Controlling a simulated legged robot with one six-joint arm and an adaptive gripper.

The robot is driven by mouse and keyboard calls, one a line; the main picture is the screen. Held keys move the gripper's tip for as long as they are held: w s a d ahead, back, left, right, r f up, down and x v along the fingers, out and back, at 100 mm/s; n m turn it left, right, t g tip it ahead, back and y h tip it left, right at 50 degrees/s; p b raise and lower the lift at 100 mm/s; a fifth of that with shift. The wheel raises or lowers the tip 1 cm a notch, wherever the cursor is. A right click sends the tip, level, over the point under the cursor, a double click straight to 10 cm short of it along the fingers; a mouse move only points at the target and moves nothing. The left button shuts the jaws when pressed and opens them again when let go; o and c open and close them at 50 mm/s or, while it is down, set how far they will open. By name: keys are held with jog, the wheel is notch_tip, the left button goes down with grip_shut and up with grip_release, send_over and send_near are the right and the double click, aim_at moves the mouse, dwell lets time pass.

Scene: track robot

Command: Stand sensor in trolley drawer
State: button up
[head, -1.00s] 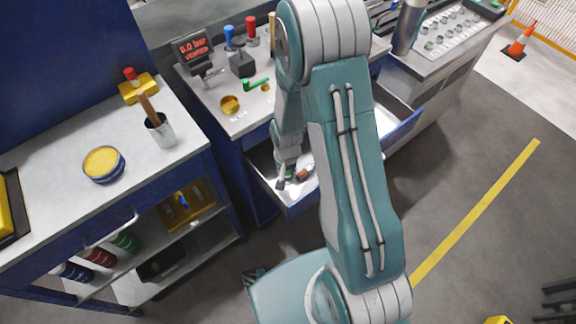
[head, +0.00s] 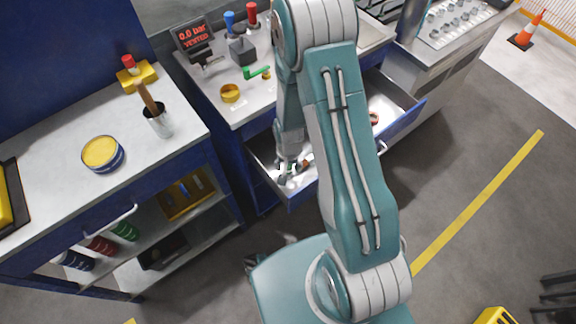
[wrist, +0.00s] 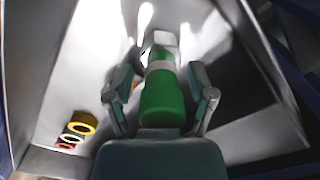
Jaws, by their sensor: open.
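The sensor (wrist: 162,98), a green cylinder with a pale band and a white end, is between my gripper's fingers in the wrist view. My gripper (wrist: 160,76) is open, with one finger on each side of it and visible gaps between. The base of the sensor is hidden, so I cannot tell whether it stands upright or lies down. In the head view my gripper (head: 287,174) reaches down into the open trolley drawer (head: 267,181). The sensor is mostly hidden there. My arm covers the drawer's middle.
Grey drawer walls rise close on both sides. The trolley top (head: 222,72) holds a red display, a yellow ring and a green part. A bench (head: 55,155) stands at left.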

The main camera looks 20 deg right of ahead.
jog(key=shift+d+r, duration=0.1)
jog(key=shift+r, duration=0.05)
notch_tip(320, 180, up, 12)
jog(key=s+r+n+t, duration=0.1)
jog(key=s+r, duration=0.3)
jog(key=r, duration=0.5)
jog(key=s+r+n+t, duration=0.2)
jog(key=s+r, duration=0.3)
jog(key=r, duration=0.4)
jog(key=s+r+n+t, duration=0.2)
jog(key=s+r, duration=0.3)
jog(key=r, duration=0.4)
jog(key=shift+s+a+r+t, duration=0.25)
jog(key=shift+a+r+t, duration=0.05)
jog(key=shift+a+r, duration=0.1)
